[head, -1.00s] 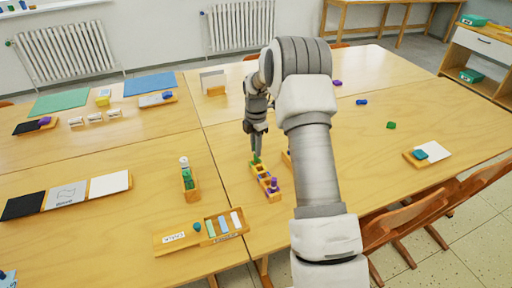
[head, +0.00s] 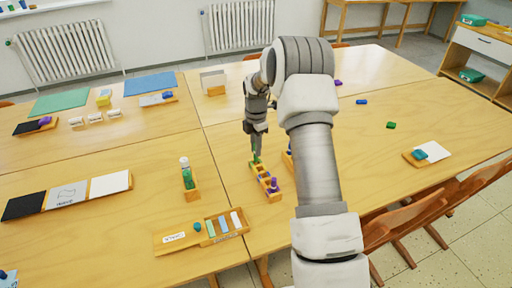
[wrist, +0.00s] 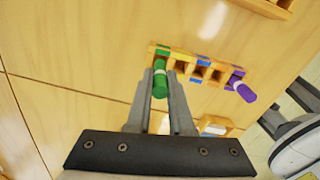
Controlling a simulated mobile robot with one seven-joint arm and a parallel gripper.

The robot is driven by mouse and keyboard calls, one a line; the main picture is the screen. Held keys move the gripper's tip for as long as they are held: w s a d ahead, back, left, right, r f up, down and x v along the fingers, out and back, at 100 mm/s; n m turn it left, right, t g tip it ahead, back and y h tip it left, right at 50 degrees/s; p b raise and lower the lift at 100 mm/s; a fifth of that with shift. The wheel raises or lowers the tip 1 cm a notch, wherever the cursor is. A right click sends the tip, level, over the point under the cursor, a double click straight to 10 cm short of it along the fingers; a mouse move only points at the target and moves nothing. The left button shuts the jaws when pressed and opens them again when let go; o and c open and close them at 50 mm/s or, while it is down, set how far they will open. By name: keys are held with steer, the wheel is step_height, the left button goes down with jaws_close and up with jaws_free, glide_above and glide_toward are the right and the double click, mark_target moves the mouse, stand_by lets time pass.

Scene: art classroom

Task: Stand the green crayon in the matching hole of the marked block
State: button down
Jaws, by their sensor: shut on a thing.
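The marked block (wrist: 194,66) is a wooden row of holes with green, blue and purple marks. It stands on the table and also shows in the head view (head: 264,179). The green crayon (wrist: 160,82), with a pale band, is between the fingers of my gripper (wrist: 161,84), which is shut on it. In the wrist view its far end meets the green-marked end of the block; I cannot tell how deep it sits. A purple crayon (wrist: 241,89) stands in the purple-marked end. In the head view my gripper (head: 256,152) is above the block's far end.
A wooden holder with a green bottle-like item (head: 188,176) stands left of the block. A labelled wooden tray (head: 185,238) with coloured pieces lies in front. My arm hides the table just right of the block. The table farther right is mostly clear.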

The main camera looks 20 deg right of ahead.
steer(key=shift+f+b, duration=0.55)
steer(key=shift+f, duration=0.9)
stand_by(2.0)
stand_by(0.4)
steer(key=c, duration=0.7)
jaws_free()
steer(key=shift+o, duration=1.1)
steer(key=shift+r, duration=0.15)
steer(key=shift+r+p, duration=2.1)
steer(key=shift+r, duration=0.8)
